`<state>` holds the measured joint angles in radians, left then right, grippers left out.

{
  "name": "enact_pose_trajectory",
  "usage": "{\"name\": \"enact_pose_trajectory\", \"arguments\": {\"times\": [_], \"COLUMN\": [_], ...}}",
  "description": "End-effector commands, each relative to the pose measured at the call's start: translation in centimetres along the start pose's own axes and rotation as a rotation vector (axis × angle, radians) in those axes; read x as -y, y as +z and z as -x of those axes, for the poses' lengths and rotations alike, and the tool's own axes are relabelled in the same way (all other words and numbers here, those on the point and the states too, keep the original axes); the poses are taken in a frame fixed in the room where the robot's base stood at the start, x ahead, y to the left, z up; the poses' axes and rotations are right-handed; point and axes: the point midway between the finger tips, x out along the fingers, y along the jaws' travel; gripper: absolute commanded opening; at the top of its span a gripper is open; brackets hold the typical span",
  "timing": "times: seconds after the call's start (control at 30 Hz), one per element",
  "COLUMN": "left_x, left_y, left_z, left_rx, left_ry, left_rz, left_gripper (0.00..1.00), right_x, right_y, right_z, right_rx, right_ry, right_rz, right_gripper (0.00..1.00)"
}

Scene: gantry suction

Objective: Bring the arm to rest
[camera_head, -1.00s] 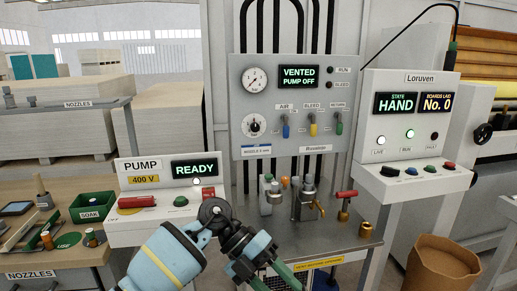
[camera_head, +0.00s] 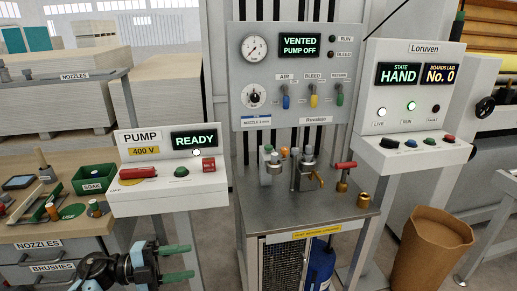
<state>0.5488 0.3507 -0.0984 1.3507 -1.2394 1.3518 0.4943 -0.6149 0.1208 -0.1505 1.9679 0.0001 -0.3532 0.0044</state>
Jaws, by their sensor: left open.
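My left gripper (camera_head: 177,262) is low at the bottom left of the head view. Its two green fingers point right and stand apart, with nothing between them. It is below the white pump box (camera_head: 155,199), in front of its stand, and left of the metal bench (camera_head: 300,215). Whether it touches the stand cannot be told. The rest of my left arm is mostly cut off by the bottom edge. My right gripper is not in view.
The bench carries metal fittings and a red-handled valve (camera_head: 345,166). The gauge panel (camera_head: 262,102) behind reads VENTED, PUMP OFF. At right stand the Loruven console (camera_head: 408,103), reading HAND, and a brown bin (camera_head: 437,245). The nozzle drawers (camera_head: 45,252) are left of the gripper.

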Motion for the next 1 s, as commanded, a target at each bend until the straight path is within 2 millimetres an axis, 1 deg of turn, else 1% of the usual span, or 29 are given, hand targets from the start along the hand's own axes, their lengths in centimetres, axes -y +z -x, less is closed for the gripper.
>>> {"name": "enact_pose_trajectory", "arguments": {"times": [0.13, 0.23, 0.3, 0.4, 0.47, 0.5, 0.6, 0.7, 0.83, 1.0], "left_x": [3.9, 6.9, 8.7, 10.6, 11.3, 11.6, 11.5, 10.4, 8.4, 5.7], "left_y": [2.1, 4.1, 5.6, 8.0, 9.4, 10.3, 12.7, 14.7, 16.6, 18.0], "left_z": [0.5, 1.7, 3.0, 5.4, 6.9, 8.0, 10.6, 13.0, 15.0, 16.4], "left_rx": [0.112, 0.219, 0.306, 0.437, 0.518, 0.573, 0.712, 0.845, 0.979, 1.104], "left_ry": [-0.209, -0.374, -0.490, -0.640, -0.719, -0.767, -0.868, -0.936, -0.977, -0.981], "left_rz": [-0.010, 0.001, 0.024, 0.078, 0.122, 0.157, 0.259, 0.377, 0.522, 0.686], "left_gripper": [0.51, 0.51, 0.51, 0.51, 0.51, 0.51, 0.51, 0.51, 0.51, 0.51], "right_x": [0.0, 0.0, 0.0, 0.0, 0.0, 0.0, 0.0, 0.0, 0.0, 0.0], "right_y": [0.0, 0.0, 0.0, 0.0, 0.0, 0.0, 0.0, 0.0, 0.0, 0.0], "right_z": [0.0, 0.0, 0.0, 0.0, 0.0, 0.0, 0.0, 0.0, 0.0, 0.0], "right_rx": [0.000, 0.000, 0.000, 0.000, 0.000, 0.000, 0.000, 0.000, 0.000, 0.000], "right_ry": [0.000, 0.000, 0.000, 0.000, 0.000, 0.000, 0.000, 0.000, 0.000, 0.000], "right_rz": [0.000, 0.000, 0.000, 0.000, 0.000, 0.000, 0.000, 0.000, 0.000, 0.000], "right_gripper": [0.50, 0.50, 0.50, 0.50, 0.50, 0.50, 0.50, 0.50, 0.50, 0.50]}}
